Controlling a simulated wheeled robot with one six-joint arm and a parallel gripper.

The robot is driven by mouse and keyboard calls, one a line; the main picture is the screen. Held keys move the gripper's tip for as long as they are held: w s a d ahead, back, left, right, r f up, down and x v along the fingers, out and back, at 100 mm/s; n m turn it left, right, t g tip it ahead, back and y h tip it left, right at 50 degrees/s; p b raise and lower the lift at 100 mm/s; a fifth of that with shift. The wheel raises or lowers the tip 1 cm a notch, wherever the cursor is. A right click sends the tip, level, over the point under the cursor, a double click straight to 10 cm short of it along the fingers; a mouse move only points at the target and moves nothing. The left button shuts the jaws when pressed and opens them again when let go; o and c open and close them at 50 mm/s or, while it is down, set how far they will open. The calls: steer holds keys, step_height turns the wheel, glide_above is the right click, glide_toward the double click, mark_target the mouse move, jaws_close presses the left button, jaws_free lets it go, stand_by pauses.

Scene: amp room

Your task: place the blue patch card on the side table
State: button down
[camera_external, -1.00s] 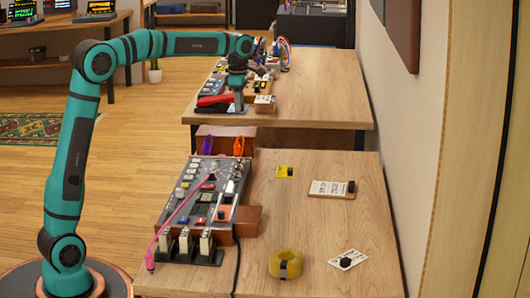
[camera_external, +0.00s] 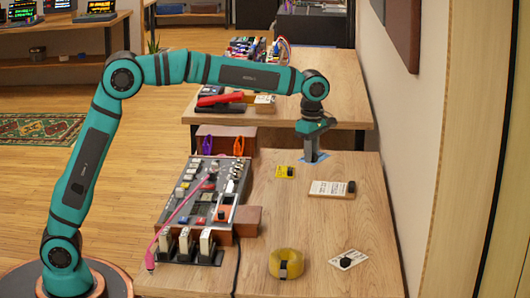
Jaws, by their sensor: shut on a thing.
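The blue patch card (camera_external: 314,158) is under my gripper (camera_external: 310,150) in the external view. My gripper points down and is shut on the card, hiding part of it. The card is over the far end of the near wooden table (camera_external: 300,215), behind a yellow card (camera_external: 285,172). I cannot tell whether it touches the tabletop.
A white card on a wooden block (camera_external: 332,189) lies right of the yellow card. A yellow tape roll (camera_external: 286,263) and a small white card (camera_external: 348,259) are nearer. A mixer-like panel (camera_external: 205,193) fills the left side. The table's middle is clear.

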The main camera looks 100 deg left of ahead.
mark_target(328, 226)
steer(key=w+d+f+m, duration=0.1)
steer(key=w+d, duration=0.2)
steer(key=d, duration=0.5)
steer(key=w+d+f+m, duration=0.1)
steer(key=w+d, duration=0.2)
steer(key=d, duration=0.5)
steer(key=shift+s+d+f, duration=0.1)
steer(key=shift+s+f, duration=0.05)
steer(key=shift+f, duration=2.45)
steer(key=shift+s+d+f, duration=0.1)
steer(key=shift+f, duration=2.5)
steer(key=shift+f, duration=0.1)
steer(key=c, duration=1.3)
jaws_free()
steer(key=shift+o, duration=0.2)
step_height(328, 226, up, 12)
